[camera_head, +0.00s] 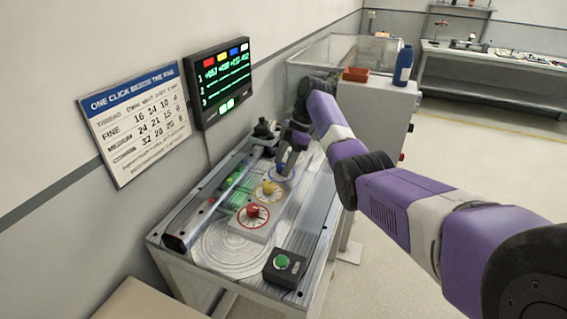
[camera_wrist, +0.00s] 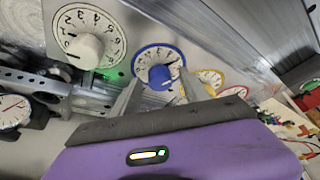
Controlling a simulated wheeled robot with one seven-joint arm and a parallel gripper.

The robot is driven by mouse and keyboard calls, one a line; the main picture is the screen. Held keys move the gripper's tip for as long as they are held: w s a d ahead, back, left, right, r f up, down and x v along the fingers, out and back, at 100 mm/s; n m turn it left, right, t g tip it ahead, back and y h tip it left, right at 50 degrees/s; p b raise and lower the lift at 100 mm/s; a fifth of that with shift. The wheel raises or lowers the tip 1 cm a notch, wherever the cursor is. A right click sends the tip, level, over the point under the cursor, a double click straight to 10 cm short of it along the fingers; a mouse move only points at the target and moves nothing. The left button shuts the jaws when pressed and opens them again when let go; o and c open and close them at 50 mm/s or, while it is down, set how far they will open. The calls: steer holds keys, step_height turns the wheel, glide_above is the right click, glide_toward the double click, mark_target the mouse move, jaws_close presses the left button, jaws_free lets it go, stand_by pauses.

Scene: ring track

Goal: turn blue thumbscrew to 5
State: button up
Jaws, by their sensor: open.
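The blue thumbscrew (camera_wrist: 160,76) sits in the middle of a blue-rimmed numbered dial (camera_wrist: 139,58) in the wrist view. My gripper (camera_wrist: 160,84) is open, with one finger on each side of the blue thumbscrew in the picture. I cannot tell whether the fingers touch it. In the head view my gripper (camera_head: 287,166) is over the blue dial (camera_head: 281,175) and hides part of it. The numbers near the blue pointer are too small to read surely.
A yellow thumbscrew (camera_head: 268,188) and a red thumbscrew (camera_head: 253,211) line up with the blue one. A white knob (camera_wrist: 86,50) is on the dial beside it. A green button box (camera_head: 283,268) stands at the bench's front. A lit display (camera_head: 222,80) and a thread chart (camera_head: 135,122) are on the wall.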

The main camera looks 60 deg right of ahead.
steer(key=b+v, duration=0.1)
steer(key=v, duration=0.6)
steer(key=shift+r, duration=0.35)
steer(key=shift+s+d, duration=0.1)
steer(key=shift+d, duration=0.05)
